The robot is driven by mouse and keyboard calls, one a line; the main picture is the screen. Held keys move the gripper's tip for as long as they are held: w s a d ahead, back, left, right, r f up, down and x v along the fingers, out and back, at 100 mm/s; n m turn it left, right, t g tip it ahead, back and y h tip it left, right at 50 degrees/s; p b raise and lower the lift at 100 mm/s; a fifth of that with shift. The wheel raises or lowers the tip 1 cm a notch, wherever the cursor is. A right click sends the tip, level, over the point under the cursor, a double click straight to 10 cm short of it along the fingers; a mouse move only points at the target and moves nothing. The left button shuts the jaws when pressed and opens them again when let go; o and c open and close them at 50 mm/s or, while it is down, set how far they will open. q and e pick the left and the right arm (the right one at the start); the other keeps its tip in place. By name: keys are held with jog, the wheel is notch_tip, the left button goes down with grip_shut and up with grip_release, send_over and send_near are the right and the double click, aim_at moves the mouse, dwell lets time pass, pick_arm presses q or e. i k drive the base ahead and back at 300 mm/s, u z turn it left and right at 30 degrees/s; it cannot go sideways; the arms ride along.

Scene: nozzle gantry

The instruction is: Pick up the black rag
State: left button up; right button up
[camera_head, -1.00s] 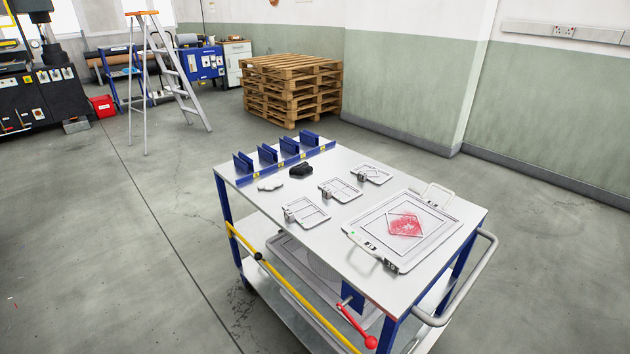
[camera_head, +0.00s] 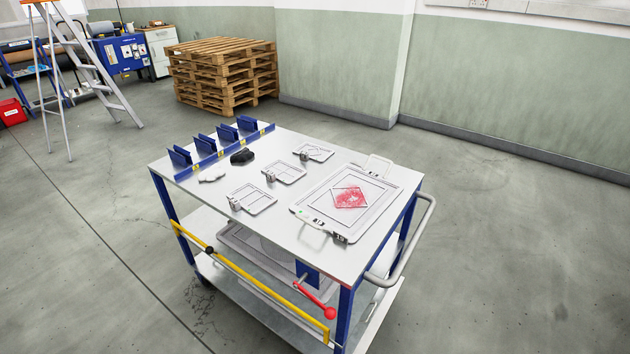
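The black rag (camera_head: 242,157) lies crumpled on the white top of the cart (camera_head: 225,219). It is near the back left, just in front of the blue slotted rack (camera_head: 222,145). A small white-grey crumpled piece (camera_head: 212,174) lies to its left, apart from it. Nothing covers the rag. Neither of my grippers shows in the head view.
Several small framed plates, such as this one (camera_head: 251,198), lie mid-cart. A large framed tray (camera_head: 310,206) with a red patch is at right. A yellow bar (camera_head: 257,288) and red-knobbed lever (camera_head: 316,299) are at the front. Pallets (camera_head: 222,77) stand behind.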

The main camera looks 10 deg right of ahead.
aim_at(242, 156)
jog(key=u, duration=0.45)
jog(key=k, duration=0.6)
jog(key=u, duration=1.2)
jog(key=i, duration=3.15)
jog(key=z, duration=1.6)
jog(key=i, duration=0.9)
jog(key=z, duration=1.05)
jog(key=i, duration=0.25)
jog(key=z, duration=0.05)
